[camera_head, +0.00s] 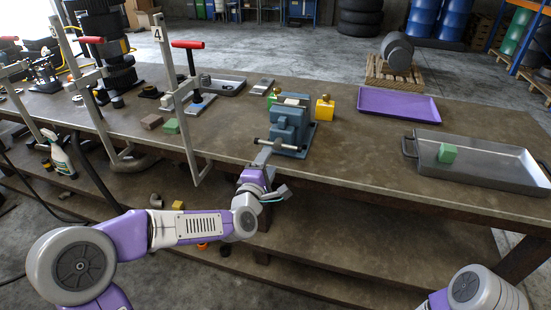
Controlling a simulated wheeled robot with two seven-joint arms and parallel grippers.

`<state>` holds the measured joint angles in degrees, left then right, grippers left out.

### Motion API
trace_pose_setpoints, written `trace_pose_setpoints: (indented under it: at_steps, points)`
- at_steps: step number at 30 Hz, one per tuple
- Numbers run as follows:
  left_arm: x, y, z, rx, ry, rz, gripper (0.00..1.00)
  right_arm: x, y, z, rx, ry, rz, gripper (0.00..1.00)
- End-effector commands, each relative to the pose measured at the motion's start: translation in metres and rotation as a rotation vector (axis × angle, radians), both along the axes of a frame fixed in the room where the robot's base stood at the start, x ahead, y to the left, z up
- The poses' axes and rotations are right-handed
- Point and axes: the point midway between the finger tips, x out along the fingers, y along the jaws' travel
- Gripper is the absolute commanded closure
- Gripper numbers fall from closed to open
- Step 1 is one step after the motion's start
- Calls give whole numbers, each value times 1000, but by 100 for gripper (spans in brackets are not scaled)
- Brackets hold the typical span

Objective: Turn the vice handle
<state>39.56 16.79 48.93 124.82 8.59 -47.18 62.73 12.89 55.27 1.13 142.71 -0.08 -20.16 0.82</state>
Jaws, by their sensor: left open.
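The blue vice (288,124) is mounted near the front edge of the brown workbench. Its pale handle bar (284,146) crosses the front of the vice, close to level. My left gripper (264,154) is at the vice's front, just below the left part of the handle, with its fingers pointing up toward it. It is open; I cannot tell whether the fingers touch the bar or lie around it. My right arm (474,290) shows only in the bottom right corner, and its gripper is out of view.
Clamps with red handles (188,44) rise along the bench's left part.

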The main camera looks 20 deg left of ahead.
Motion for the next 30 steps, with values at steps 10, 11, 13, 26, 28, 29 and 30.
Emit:
trace_pose_setpoints:
  at_steps: [10,11,13,26,28,29,30]
  points:
    - [46,-2,0,-6,0,-1,45,0,0,-4,0,-1,0,100]
    - [50,-3,0,-5,0,-1,45,0,0,-5,0,-1,0,100]
    - [58,-2,0,-5,-1,0,45,0,0,-5,0,-1,0,100]
    - [73,-3,0,-1,1,0,45,0,0,-6,0,0,0,100]
    - [73,-3,0,-1,1,0,45,0,0,-6,0,0,0,100]
    - [73,-3,0,-1,1,0,50,0,0,-6,0,0,0,100]
    - [73,-3,0,-1,1,0,56,0,0,-6,0,0,0,100]
